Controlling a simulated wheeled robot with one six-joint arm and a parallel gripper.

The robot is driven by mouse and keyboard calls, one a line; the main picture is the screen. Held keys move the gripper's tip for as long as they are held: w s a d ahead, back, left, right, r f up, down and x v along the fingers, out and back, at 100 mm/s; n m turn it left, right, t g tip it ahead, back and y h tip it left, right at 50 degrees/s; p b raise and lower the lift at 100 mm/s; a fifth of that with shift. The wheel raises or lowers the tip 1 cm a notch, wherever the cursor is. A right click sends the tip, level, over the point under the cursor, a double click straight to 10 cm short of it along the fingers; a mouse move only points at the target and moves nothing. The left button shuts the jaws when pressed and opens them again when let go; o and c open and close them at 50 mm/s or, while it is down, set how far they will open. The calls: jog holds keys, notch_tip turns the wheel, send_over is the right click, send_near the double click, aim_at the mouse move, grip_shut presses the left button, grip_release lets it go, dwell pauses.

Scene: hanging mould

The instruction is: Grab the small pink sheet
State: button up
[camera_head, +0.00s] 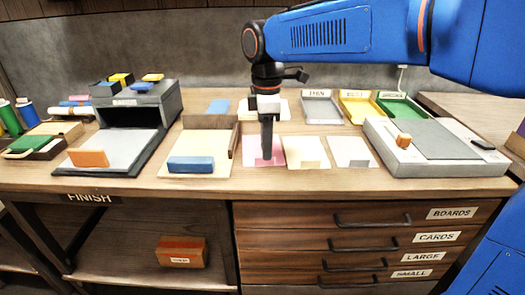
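The small pink sheet (251,146) lies on the workbench near the middle, left of a cream sheet and a pale grey one. A darker pink patch shows at its near edge. My gripper (267,158) points straight down over the pink sheet and hides part of its middle. The fingers look like one dark bar from this side, so their opening is hidden. I cannot tell whether the tips touch the sheet.
A cream sheet (305,151) and a pale grey sheet (351,151) lie to the right. A board with a blue block (191,164) is left. Grey, yellow (362,107) and green trays stand behind. A grey cutting device (437,160) is at right. Labelled drawers (340,238) are below.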

jog(key=shift+f, duration=1.6)
grip_shut()
